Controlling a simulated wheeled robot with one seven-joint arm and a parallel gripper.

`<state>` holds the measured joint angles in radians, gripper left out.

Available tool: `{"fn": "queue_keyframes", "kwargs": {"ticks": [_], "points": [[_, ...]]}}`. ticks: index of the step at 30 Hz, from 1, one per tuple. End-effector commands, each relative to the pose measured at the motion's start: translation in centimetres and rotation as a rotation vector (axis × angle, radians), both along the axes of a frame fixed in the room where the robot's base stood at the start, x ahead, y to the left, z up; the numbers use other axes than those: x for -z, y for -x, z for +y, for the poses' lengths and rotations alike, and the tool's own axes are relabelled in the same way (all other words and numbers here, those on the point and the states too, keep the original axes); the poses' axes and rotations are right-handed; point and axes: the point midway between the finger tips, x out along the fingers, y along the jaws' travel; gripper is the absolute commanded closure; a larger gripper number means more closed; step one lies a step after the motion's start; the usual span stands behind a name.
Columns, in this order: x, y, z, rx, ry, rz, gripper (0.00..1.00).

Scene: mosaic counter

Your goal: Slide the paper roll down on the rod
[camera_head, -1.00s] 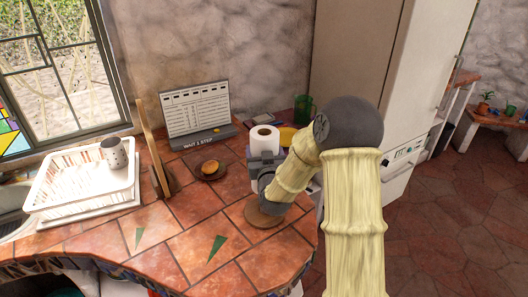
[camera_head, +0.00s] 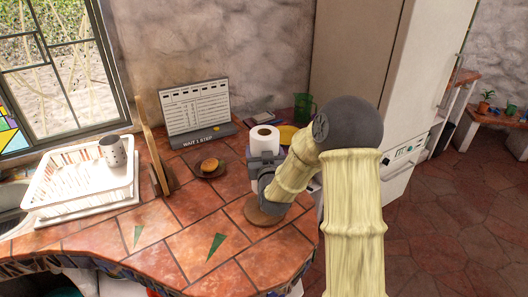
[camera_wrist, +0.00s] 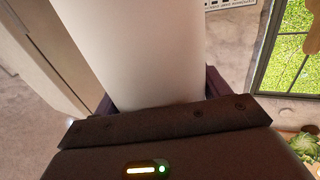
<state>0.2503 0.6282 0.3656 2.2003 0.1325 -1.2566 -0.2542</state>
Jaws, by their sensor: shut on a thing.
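The white paper roll (camera_head: 265,135) is upright above the round wooden base (camera_head: 258,214) of its holder on the counter. Its top shows over my gripper (camera_head: 267,165), and a gap is visible between the roll and the base. The rod is not clearly visible. My gripper is shut on the roll from the near side. In the wrist view the white roll (camera_wrist: 150,50) fills the middle, with the dark jaws (camera_wrist: 160,100) on both sides of it.
A plate with a bun (camera_head: 209,165) lies left of the roll. A white dish rack (camera_head: 85,185) with a cup stands at left. The counter front is mostly clear.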

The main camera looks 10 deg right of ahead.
Motion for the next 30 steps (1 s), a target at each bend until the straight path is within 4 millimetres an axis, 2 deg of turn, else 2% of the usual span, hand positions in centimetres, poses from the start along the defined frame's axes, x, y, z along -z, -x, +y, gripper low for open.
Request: {"fn": "queue_keyframes", "kwargs": {"ticks": [30], "points": [[2.2, 0.0, 0.0, 0.000, 0.000, -0.002, 0.51]]}}
